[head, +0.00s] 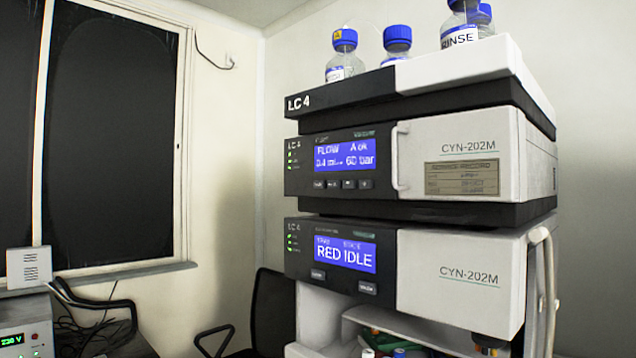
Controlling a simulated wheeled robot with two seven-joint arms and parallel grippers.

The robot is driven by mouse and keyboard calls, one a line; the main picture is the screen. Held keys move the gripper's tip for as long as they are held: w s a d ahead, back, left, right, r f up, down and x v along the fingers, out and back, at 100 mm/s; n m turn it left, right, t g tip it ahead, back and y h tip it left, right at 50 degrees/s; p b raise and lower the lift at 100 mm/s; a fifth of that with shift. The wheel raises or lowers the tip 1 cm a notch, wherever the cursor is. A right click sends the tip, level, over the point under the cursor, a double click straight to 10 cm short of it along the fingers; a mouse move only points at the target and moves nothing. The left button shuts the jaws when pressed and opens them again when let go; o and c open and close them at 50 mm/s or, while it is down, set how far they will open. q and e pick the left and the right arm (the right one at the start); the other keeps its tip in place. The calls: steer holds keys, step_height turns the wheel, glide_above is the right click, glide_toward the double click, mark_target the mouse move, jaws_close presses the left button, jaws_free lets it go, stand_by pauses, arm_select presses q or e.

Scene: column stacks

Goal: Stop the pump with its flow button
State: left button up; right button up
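The pump (460,150) is the upper white-and-black module of the LC 4 stack. Its blue display (345,154) is lit and reads FLOW, A ok, a flow value that looks like 0.4 ml, and 60 bar. A row of small dark buttons (333,184) sits just under the display. Their labels are too small to read surely, so I cannot tell which is the flow button. Green indicator lights (292,160) show left of the display. Neither of my grippers is in view.
Below the pump is a second module (460,275), its display reading RED IDLE, with two buttons. Blue-capped bottles (397,40) stand on top of the stack. A pale tube (545,280) hangs at the right. A dark chair (272,310) and a powered instrument (25,340) are at left.

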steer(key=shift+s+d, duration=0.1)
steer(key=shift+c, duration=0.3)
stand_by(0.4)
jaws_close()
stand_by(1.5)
